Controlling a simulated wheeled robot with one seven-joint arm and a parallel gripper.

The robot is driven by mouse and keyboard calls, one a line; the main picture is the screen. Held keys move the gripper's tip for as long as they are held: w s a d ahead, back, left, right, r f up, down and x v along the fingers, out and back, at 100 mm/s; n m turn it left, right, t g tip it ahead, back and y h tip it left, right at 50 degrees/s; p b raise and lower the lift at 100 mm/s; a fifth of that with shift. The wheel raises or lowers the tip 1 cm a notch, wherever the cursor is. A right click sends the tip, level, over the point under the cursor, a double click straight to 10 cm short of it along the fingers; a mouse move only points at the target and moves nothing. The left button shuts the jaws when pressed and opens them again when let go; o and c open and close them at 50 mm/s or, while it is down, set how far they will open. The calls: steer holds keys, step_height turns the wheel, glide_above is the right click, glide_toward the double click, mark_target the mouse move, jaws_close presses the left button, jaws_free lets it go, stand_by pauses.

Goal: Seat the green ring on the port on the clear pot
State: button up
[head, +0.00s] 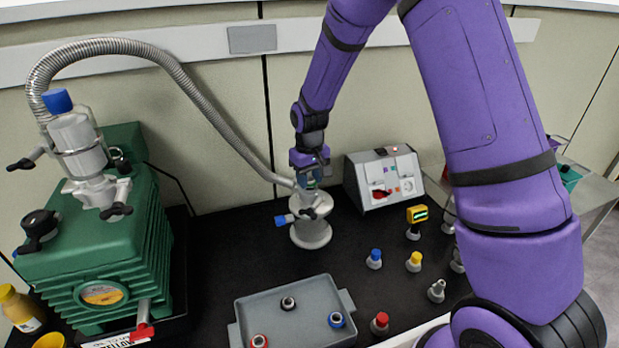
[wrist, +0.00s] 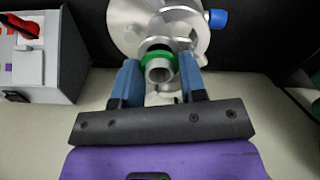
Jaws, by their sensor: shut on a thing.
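My gripper (wrist: 160,60) shows in the wrist view with its two blue fingers on either side of the green ring (wrist: 144,58), shut on it. A grey metal tube end (wrist: 160,72) sits inside the ring. I cannot tell whether it is part of the ring or the port. Behind the ring is the pot (wrist: 125,18), with a round metal base and a blue-handled valve (wrist: 217,18). In the head view my gripper (head: 308,180) hangs right over the top of the pot (head: 311,237). My gripper partly hides the pot's upper part, and whether the ring touches the port is unclear.
A ribbed hose (head: 180,75) runs from the green pump (head: 100,255) to the pot. A control box (head: 384,178) stands right of it. A grey tray (head: 285,302) with several coloured rings is in front. Several coloured-capped fittings (head: 374,259) stand on the right.

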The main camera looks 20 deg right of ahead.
steer(key=shift+f, duration=0.4)
stand_by(0.4)
steer(key=o, duration=1)
steer(key=shift+a, duration=0.15)
steer(key=shift+a, duration=0.1)
steer(key=shift+c, duration=0.3)
